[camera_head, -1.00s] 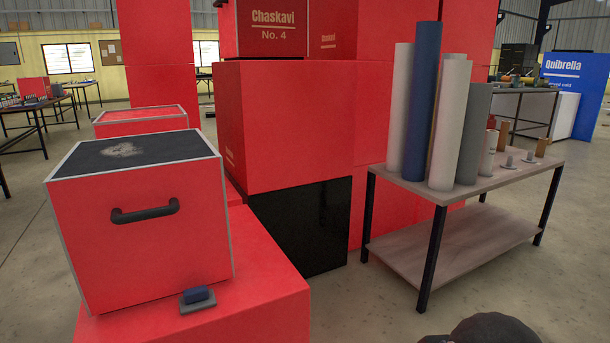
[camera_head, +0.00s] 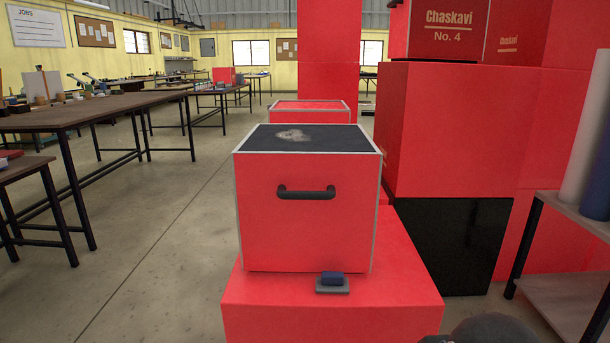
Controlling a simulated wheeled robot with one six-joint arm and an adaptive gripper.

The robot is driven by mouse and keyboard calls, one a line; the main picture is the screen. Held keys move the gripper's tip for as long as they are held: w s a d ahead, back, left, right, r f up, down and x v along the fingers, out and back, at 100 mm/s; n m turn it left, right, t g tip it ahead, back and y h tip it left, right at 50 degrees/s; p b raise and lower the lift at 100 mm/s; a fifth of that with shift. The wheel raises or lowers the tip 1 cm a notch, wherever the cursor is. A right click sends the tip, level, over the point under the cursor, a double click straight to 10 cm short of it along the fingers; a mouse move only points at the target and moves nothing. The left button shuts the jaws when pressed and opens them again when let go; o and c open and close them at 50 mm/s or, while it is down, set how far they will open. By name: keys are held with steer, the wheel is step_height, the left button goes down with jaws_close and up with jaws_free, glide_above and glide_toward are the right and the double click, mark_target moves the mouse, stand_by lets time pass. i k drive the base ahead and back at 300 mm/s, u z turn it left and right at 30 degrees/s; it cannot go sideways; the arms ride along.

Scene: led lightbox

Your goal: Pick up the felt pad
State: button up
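A small pad with a grey base and a dark blue block on top, which looks like the felt pad (camera_head: 332,283), lies on the front part of a low red plinth (camera_head: 270,312). It sits just in front of a red box (camera_head: 310,225) with pale edges, a black handle (camera_head: 306,192) and a dark top with a pale smudge. My gripper is not in view. A dark rounded part at the bottom right edge appears to be my own arm.
Large red blocks (camera_head: 440,130) and a black panel (camera_head: 447,245) stand to the right. A table with upright rolls (camera_head: 600,150) is at the right edge. A long brown table (camera_head: 95,108) stands left. The floor between it and the plinth is clear.

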mark_target(334, 283)
steer(key=i, duration=0.3)
steer(key=u, duration=0.65)
steer(key=k, duration=1.05)
steer(key=u, duration=1.1)
steer(key=i, duration=1.1)
steer(key=z, duration=1.3)
steer(key=i, duration=0.6)
steer(key=u, duration=0.6)
steer(key=k, duration=0.6)
steer(key=z, duration=1.1)
